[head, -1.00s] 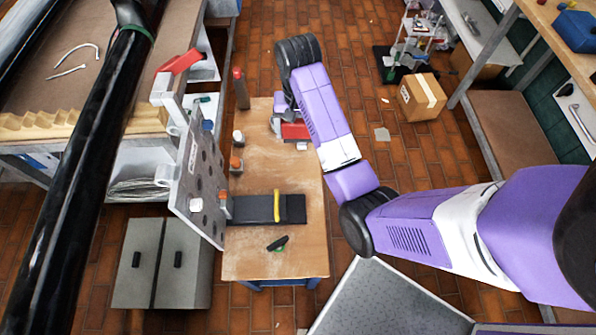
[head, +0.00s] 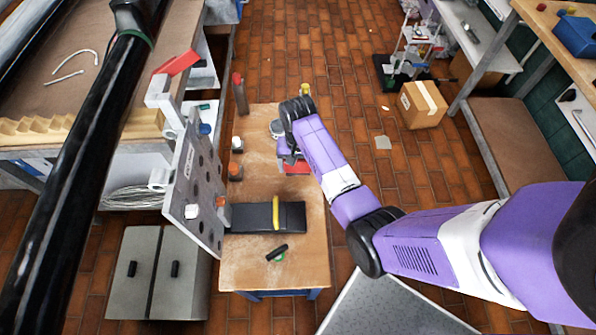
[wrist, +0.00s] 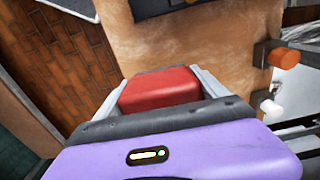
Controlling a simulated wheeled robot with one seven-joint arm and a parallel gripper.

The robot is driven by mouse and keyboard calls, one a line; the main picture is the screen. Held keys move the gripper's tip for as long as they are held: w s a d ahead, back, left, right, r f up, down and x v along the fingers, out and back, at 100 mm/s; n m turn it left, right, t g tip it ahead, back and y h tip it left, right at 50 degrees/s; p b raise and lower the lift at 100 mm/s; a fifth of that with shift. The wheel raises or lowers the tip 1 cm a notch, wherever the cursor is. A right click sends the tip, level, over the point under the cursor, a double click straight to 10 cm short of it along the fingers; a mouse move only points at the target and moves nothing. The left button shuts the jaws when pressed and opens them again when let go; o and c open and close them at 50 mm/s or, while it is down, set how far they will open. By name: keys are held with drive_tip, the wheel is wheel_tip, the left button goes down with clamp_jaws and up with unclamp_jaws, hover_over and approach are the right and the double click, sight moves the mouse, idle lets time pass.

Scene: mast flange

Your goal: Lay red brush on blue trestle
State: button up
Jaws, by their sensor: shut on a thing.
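A red block-like body, which I take for the red brush (wrist: 160,88), sits between the fingers of my gripper (wrist: 165,92) in the wrist view. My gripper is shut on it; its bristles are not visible. In the head view the red brush (head: 297,168) shows partly behind my purple wrist, over the wooden-topped bench (head: 262,265). I cannot tell whether it touches the top. This bench has blue legs (head: 312,294) and is the only trestle-like thing I make out.
A dark flat pad (head: 292,218) with a yellow bar (head: 276,212) lies on the bench. A dark-and-green tool (head: 277,253) lies nearer. A grey perforated plate (head: 198,185) stands along the left edge. A cardboard box (head: 423,105) is on the floor at right.

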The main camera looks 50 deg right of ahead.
sight(298, 161)
drive_tip(key=shift+f, duration=1.95)
drive_tip(key=shift+f, duration=0.1)
drive_tip(key=shift+f, duration=0.25)
drive_tip(key=o, duration=1.4)
drive_tip(key=shift+c, duration=0.2)
wheel_tip(298, 161, up, 8)
drive_tip(key=shift+s+a+r+b, duration=0.1)
drive_tip(key=shift+b, duration=0.2)
